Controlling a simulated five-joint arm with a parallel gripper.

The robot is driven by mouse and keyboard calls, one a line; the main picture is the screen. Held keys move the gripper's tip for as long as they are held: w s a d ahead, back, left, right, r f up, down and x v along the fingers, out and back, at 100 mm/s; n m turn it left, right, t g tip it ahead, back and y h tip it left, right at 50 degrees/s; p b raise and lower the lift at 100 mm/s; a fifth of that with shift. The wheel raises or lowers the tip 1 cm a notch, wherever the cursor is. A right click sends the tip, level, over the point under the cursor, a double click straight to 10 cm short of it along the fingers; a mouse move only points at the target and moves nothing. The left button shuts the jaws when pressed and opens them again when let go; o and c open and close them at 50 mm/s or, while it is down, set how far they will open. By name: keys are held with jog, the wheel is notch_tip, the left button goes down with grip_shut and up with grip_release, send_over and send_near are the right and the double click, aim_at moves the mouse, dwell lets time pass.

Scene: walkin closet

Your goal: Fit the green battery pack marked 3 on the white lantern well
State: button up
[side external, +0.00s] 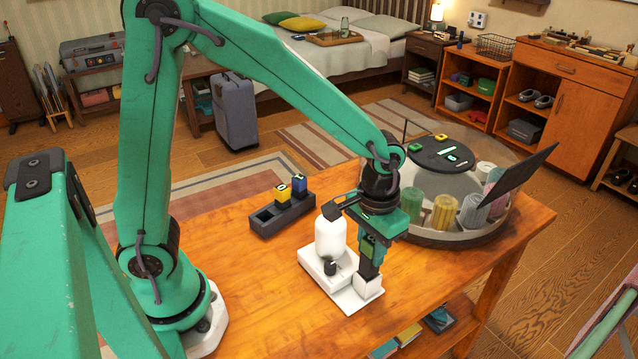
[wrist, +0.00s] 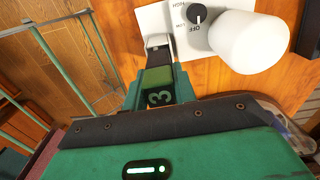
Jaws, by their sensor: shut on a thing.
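The white lantern (side external: 331,238) stands upright on its flat white base near the table's front edge. It also shows in the wrist view (wrist: 245,42), beside a dial marked OFF. Its white well (side external: 369,287) is at the base's right end, and its rim shows in the wrist view (wrist: 157,41). My gripper (side external: 369,268) points down just over the well. It is shut on the green battery pack marked 3 (wrist: 157,78), which is between the fingers. The pack's lower end is at the well's mouth; I cannot tell how deep it sits.
A dark holder (side external: 265,220) with a yellow and a blue pack stands left of the lantern. A round tray (side external: 440,236) with several ribbed jars and a dark raised panel (side external: 520,180) is close at the right. The table's front left is clear.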

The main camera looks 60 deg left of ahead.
aim_at(368, 266)
jog(key=shift+f, duration=2.45)
dwell(1.1)
jog(key=shift+s+f, duration=0.1)
jog(key=shift+f, duration=0.15)
dwell(0.4)
jog(key=o, duration=1)
jog(key=shift+c, duration=0.2)
jog(key=shift+r, duration=0.1)
jog(key=shift+o, duration=0.7)
jog(key=shift+r, duration=0.6)
notch_tip(368, 266, up, 8)
jog(key=shift+f, duration=0.25)
